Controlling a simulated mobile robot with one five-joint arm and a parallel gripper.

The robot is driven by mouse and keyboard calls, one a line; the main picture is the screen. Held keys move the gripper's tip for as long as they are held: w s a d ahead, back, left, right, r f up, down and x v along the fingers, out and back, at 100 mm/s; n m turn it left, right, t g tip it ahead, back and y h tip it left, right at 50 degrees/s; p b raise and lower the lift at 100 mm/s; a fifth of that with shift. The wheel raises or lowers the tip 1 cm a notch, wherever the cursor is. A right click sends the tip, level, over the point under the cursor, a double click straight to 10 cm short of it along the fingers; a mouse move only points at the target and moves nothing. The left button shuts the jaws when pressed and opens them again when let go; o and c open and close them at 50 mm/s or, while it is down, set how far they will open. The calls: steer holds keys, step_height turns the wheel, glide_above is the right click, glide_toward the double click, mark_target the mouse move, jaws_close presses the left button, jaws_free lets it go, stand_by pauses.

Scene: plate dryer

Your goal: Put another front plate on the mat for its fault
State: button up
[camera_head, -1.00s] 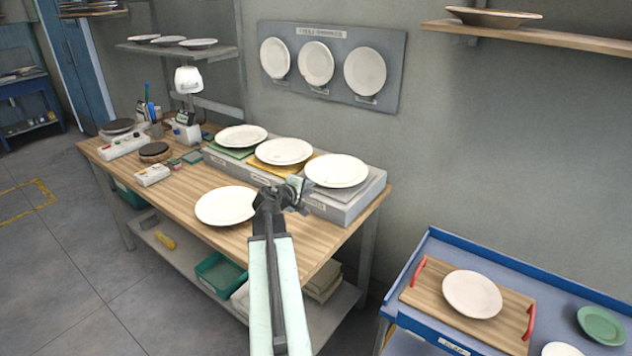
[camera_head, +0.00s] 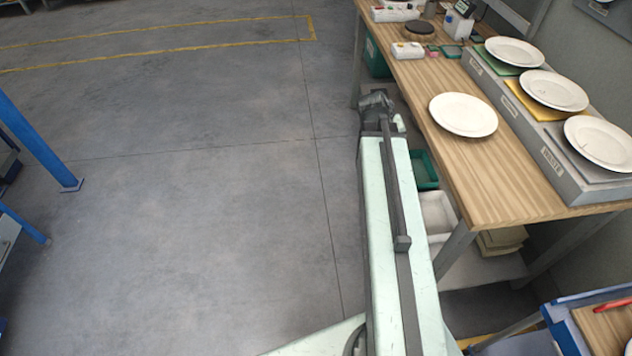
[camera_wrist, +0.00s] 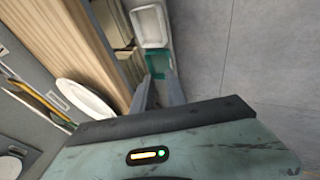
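A white plate (camera_head: 463,115) lies alone on the front of the wooden bench top. On the raised grey step behind it, one white plate (camera_head: 514,52) rests on a green mat (camera_head: 494,62), another (camera_head: 553,90) on a yellow mat (camera_head: 528,104), and a third (camera_head: 601,141) on a grey mat (camera_head: 597,172). The yellow-mat plate has a small dark mark near its rim. My gripper (camera_head: 376,101) is left of the bench, over its front edge side, apart from the plates. In the wrist view its fingers (camera_wrist: 157,78) stand apart with nothing between them. A white plate (camera_wrist: 85,98) shows to their left.
Teal (camera_head: 424,170) and white (camera_head: 437,212) bins sit on the shelf under the bench (camera_head: 500,200). A blue-edged table with a wooden tray (camera_head: 604,328) is at the lower right. Blue posts (camera_head: 40,145) stand at the left. The floor between is clear.

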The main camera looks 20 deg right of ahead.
steer(key=a+f+n+g+y, duration=0.1)
steer(key=a+y, duration=0.4)
steer(key=a, duration=2.8)
step_height(320, 180, down, 2)
steer(key=shift+s+f+n+g+y, duration=0.1)
steer(key=shift+s+n+g+y, duration=0.3)
steer(key=shift+n, duration=0.3)
steer(key=shift+d, duration=0.15)
